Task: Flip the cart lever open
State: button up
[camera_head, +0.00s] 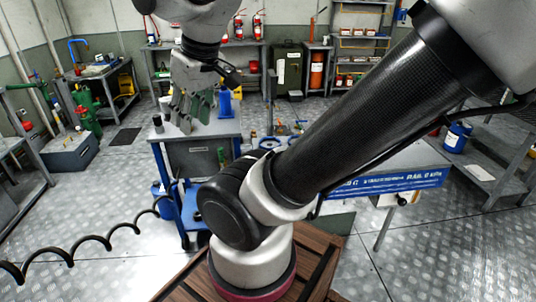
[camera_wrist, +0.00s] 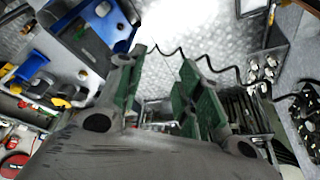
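A cart with a blue frame (camera_head: 188,207) and a grey top and body stands left of centre in the head view. My gripper (camera_head: 189,108) hangs over the cart's top, pointing down. Its fingers with green pads are apart, with nothing between them; the wrist view shows them open too (camera_wrist: 167,60). I cannot clearly pick out the cart's lever in either view. A blue part with a dark grey box (camera_wrist: 78,42) shows at the upper left of the wrist view; I cannot tell whether it belongs to the cart.
My arm covers much of the head view's centre and right. A blue-edged table (camera_head: 390,182) stands to the right, and a grey shelf (camera_head: 500,185) beyond it. A workbench (camera_head: 95,72) stands at the far left. Metal floor (camera_head: 110,175) is open left of the cart.

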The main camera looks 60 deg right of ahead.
aim_at(220, 152)
jog(key=z, duration=1.1)
jog(key=i+l+u, duration=0.1)
jog(key=i+l, duration=0.2)
